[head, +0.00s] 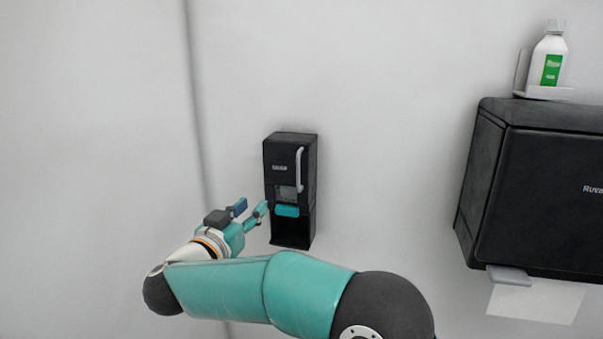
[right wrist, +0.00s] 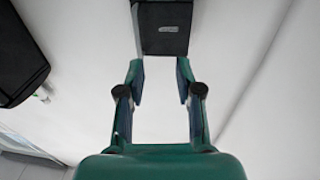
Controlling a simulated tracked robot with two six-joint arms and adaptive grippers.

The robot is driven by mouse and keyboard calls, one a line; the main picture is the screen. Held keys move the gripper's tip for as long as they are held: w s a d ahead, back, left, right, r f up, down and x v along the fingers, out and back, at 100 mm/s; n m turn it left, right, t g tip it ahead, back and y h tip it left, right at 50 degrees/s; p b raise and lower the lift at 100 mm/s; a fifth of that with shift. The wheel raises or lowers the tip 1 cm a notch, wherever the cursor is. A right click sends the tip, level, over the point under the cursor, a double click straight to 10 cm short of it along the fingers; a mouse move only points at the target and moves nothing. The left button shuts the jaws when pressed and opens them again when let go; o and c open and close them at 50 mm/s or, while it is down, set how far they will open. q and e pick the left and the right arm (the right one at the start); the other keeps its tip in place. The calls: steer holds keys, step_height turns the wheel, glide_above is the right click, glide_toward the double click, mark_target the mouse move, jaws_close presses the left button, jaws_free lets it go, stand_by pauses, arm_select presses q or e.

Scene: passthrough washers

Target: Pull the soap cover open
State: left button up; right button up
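The black soap dispenser (head: 282,160) is mounted on the white wall, with a pale vertical handle (head: 299,170) on the right of its front cover. A small window and a teal push bar (head: 287,211) sit below the cover, which looks shut. My right gripper (head: 252,211) is just left of the dispenser's lower part, its fingers apart and nothing between them. In the right wrist view the open fingers (right wrist: 160,85) point toward the dark dispenser (right wrist: 163,28), which is beyond the fingertips. My left gripper is not in view.
A large black towel dispenser (head: 540,190) with a paper sheet (head: 536,301) hanging below is on the wall at right. A white bottle with a green label (head: 551,62) stands on a small shelf (head: 543,94) above it. Bare wall lies between the two dispensers.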

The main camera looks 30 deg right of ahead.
mark_target(298, 187)
steer(key=w+d+r+p, duration=0.1)
steer(key=w+d, duration=0.1)
steer(key=d, duration=0.3)
steer(key=w+d+r+m+g+p, duration=0.1)
steer(key=w+d, duration=0.1)
steer(key=d, duration=0.3)
steer(key=w+d+g+h+p, duration=0.1)
steer(key=d+p, duration=0.1)
steer(key=d, duration=0.3)
steer(key=shift+w+d+r+m, duration=0.2)
steer(key=shift+w+r+m, duration=0.1)
steer(key=shift+w+r, duration=0.1)
jaws_close()
